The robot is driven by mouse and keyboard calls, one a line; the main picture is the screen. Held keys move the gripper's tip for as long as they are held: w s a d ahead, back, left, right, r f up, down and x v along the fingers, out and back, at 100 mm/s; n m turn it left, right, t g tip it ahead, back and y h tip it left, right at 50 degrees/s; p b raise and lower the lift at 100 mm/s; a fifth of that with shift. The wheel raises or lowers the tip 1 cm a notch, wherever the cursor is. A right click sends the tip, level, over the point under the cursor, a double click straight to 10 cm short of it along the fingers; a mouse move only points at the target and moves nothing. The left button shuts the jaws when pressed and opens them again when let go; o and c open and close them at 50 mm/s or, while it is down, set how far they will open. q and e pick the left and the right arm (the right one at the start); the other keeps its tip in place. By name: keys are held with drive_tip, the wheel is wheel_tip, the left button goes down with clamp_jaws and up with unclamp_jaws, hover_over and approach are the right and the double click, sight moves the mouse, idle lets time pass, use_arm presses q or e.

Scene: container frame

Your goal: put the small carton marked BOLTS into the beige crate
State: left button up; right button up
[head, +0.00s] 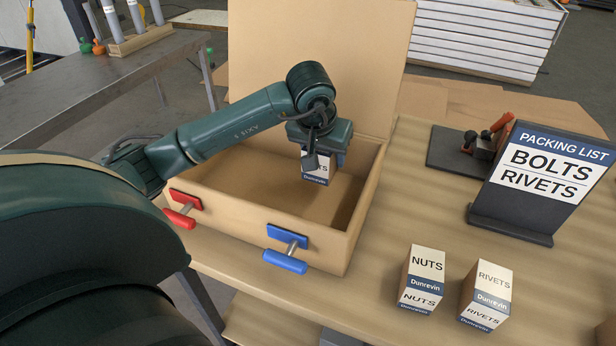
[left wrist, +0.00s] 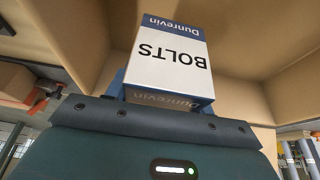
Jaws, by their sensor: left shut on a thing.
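The beige crate (head: 318,246) stands on the table with its lid raised at the back. My left gripper (head: 318,160) is inside or just above the crate opening, pointing down, and is shut on the BOLTS carton (head: 316,177). In the left wrist view the white and blue carton (left wrist: 168,62) shows the word BOLTS upside down. I cannot tell whether the carton touches the crate floor. The gripper hides the carton's upper part in the head view. My right gripper is not in view.
A NUTS carton (head: 422,278) and a RIVETS carton (head: 485,294) stand right of the crate. A packing list sign (head: 545,180) reads BOLTS, RIVETS. The crate front has a red handle (head: 181,212) and a blue handle (head: 286,255). Bare table lies between crate and sign.

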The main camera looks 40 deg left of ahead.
use_arm(q)
drive_tip(key=f, duration=0.3)
drive_tip(key=shift+s, duration=0.2)
wheel_tip(320, 180, down, 4)
drive_tip(key=shift+f+p, duration=0.15)
drive_tip(key=shift+p, duration=0.2)
drive_tip(key=shift+w, duration=0.1)
drive_tip(key=shift+f, duration=0.1)
drive_tip(key=shift+f, duration=0.15)
drive_tip(key=o, duration=1.2)
